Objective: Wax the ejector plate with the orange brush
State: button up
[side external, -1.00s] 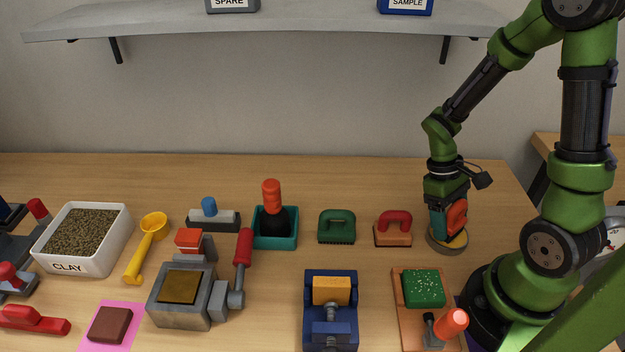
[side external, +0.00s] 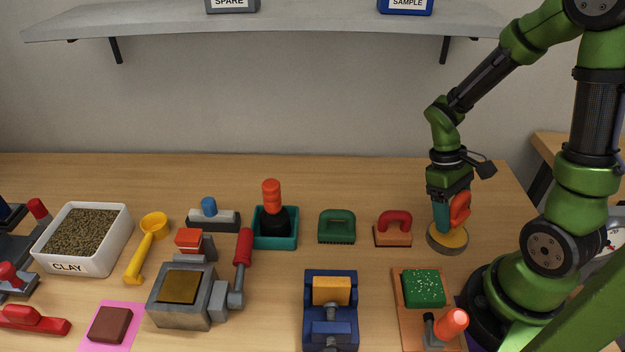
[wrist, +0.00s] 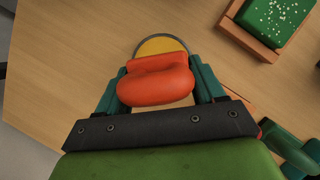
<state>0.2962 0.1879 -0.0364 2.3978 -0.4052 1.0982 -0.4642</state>
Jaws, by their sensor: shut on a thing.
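My gripper (side external: 450,213) is at the right of the bench, pointing down, with its teal fingers on either side of the orange brush (side external: 461,207). In the wrist view the brush's rounded orange handle (wrist: 156,84) fills the space between the fingers; its working face is hidden. A round grey-rimmed dish with a yellow fill (side external: 455,241) is directly under the brush. It shows partly behind the handle in the wrist view (wrist: 163,44). I cannot tell whether brush and fill touch. A gold-brown square plate (side external: 179,287), perhaps the ejector plate, lies on a grey block at the left.
A board with a green speckled pad (side external: 424,288) lies in front of the dish. Red-handled (side external: 393,236) and green (side external: 337,227) brushes stand left of it. A blue fixture (side external: 331,325), teal holder (side external: 274,238) and red-handled lever (side external: 243,248) stand farther left.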

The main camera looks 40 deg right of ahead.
aim_at(458, 194)
jog(key=shift+r, duration=2.25)
jog(key=shift+w, duration=0.1)
